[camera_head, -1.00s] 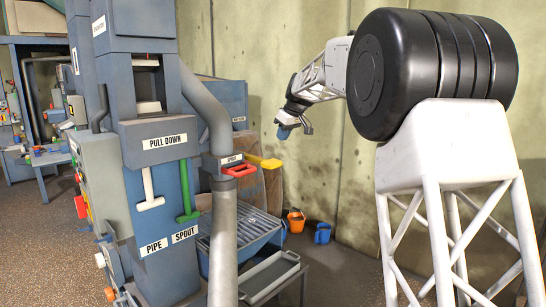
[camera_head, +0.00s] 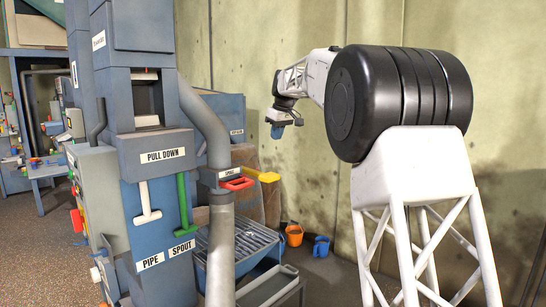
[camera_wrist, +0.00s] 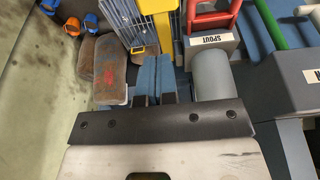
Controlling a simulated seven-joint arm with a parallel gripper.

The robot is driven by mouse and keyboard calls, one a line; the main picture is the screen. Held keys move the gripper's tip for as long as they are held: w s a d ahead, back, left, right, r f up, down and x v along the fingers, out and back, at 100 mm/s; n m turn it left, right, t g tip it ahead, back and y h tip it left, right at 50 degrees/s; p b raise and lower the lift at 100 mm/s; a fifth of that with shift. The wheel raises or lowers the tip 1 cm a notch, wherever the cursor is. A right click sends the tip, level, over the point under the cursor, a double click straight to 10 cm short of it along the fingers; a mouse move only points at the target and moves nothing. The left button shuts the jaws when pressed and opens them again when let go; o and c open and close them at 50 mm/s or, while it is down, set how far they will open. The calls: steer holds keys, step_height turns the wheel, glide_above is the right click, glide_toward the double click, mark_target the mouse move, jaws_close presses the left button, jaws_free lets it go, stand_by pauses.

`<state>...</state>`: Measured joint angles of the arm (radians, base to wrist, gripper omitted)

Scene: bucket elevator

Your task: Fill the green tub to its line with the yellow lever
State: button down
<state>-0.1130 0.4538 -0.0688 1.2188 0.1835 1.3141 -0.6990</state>
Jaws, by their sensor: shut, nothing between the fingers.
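The yellow lever (camera_head: 262,176) sticks out behind the grey pipe in the head view. In the wrist view a yellow bar (camera_wrist: 168,28), likely the same lever, stands just beyond the fingertips. My gripper (camera_head: 277,131) hangs in the air above and slightly right of the lever in the head view, pointing down. Its blue fingers (camera_wrist: 156,68) lie side by side in the wrist view, shut and empty. I cannot tell the exact gap to the lever. No green tub is recognisable in either view, and no fill line shows.
A red handle (camera_head: 237,184) sits at the pipe's SPOUT label. White (camera_head: 147,203) and green (camera_head: 184,204) pull handles hang on the machine's front. A grated blue bin (camera_head: 246,243) stands low behind the pipe. Orange (camera_head: 294,235) and blue (camera_head: 321,246) buckets stand on the floor by the wall.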

glide_toward(274, 176)
steer(key=w+a+f, duration=0.1)
steer(key=a+f, duration=0.1)
steer(key=f, duration=0.1)
steer(key=w+a+f, duration=0.1)
steer(key=shift+w+f, duration=0.3)
steer(key=shift+f, duration=0.95)
steer(key=shift+f, duration=0.1)
steer(key=shift+s+d+f+t+y, duration=0.1)
steer(key=shift+f+t+y, duration=0.4)
steer(key=shift+f, duration=0.7)
steer(key=shift+s+d+f+t+y, duration=0.1)
steer(key=shift+f+t+y, duration=0.4)
steer(key=shift+f, duration=0.65)
steer(key=shift+t+y, duration=0.4)
steer(key=shift+w+a+f, duration=0.15)
steer(key=shift+f, duration=1.9)
